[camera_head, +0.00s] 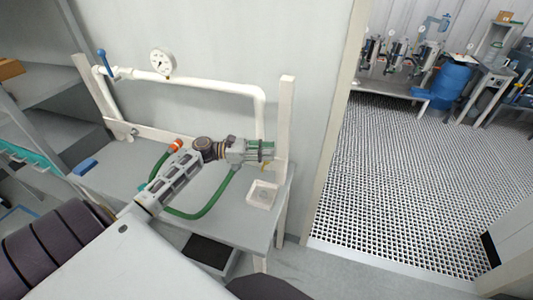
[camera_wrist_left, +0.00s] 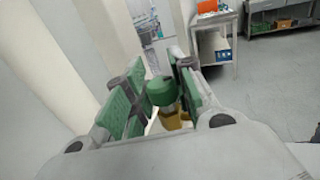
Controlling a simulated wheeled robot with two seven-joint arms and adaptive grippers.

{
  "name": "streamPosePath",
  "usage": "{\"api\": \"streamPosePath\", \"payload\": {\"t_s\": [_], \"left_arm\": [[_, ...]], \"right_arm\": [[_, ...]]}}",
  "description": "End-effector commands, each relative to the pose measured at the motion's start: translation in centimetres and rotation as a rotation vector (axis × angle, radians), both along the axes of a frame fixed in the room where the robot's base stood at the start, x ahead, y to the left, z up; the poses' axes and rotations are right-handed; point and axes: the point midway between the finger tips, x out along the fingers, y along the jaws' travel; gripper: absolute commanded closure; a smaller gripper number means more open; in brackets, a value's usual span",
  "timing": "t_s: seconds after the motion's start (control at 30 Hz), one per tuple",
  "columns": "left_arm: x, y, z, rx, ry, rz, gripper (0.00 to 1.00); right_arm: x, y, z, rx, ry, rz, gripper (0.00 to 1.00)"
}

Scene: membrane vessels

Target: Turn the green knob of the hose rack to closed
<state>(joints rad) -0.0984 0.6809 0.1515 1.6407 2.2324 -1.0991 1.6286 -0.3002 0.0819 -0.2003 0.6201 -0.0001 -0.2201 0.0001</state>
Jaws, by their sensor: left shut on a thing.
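The green knob (camera_wrist_left: 161,90) sits on a brass valve body (camera_wrist_left: 173,118) in the left wrist view, between the two green-padded fingers. My left gripper (camera_head: 264,150) is at the right end of the hose rack (camera_head: 286,120), beside its right post. It is shut on the knob. In the head view the fingers hide the knob, and only a bit of yellow brass shows below them. The left gripper also shows in the wrist view (camera_wrist_left: 157,86). How far the knob is turned I cannot tell. My right gripper is not in view.
A white pipe (camera_head: 205,84) with a gauge (camera_head: 162,62) and a blue lever (camera_head: 104,60) runs above the bench (camera_head: 120,185). A green hose (camera_head: 205,208) loops below my arm. A small white tray (camera_head: 262,195) lies near the bench's right end. Grating floor (camera_head: 420,180) lies right.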

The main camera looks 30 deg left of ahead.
Motion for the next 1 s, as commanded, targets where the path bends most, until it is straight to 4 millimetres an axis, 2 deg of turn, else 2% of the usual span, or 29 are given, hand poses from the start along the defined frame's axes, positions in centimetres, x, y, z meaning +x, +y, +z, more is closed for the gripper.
{"api": "streamPosePath", "payload": {"t_s": [1.0], "left_arm": [[0.0,0.0,-0.1,0.000,0.000,-0.447,0.99]], "right_arm": [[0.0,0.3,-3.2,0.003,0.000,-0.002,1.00]]}}
